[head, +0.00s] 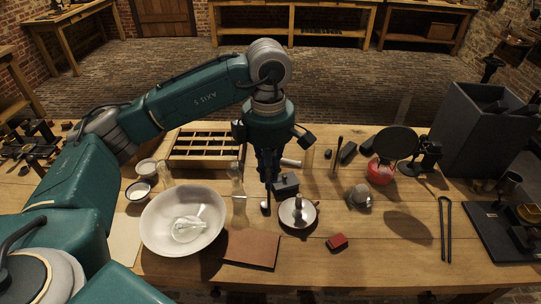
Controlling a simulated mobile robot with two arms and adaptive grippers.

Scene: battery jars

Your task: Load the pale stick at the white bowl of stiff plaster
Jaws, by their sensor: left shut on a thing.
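My left gripper (268,178) points straight down over the middle of the table, shut on a thin upright stick. Its pale lower end (265,208) shows just below the fingers; the rest is hidden by the gripper. A large white bowl (155,232) stands to the left of the gripper, with a whitish, glassy-looking mass in it. Two small pale bowls stand behind it, one (147,168) farther back and one (138,191) with a dark rim. I cannot tell which bowl holds stiff plaster. My right gripper is not in view.
A brown board (252,249), a small pan (288,215), and a red block (337,242) lie in front and to the right. A red burner (380,172) and a grey box (468,130) stand farther right.

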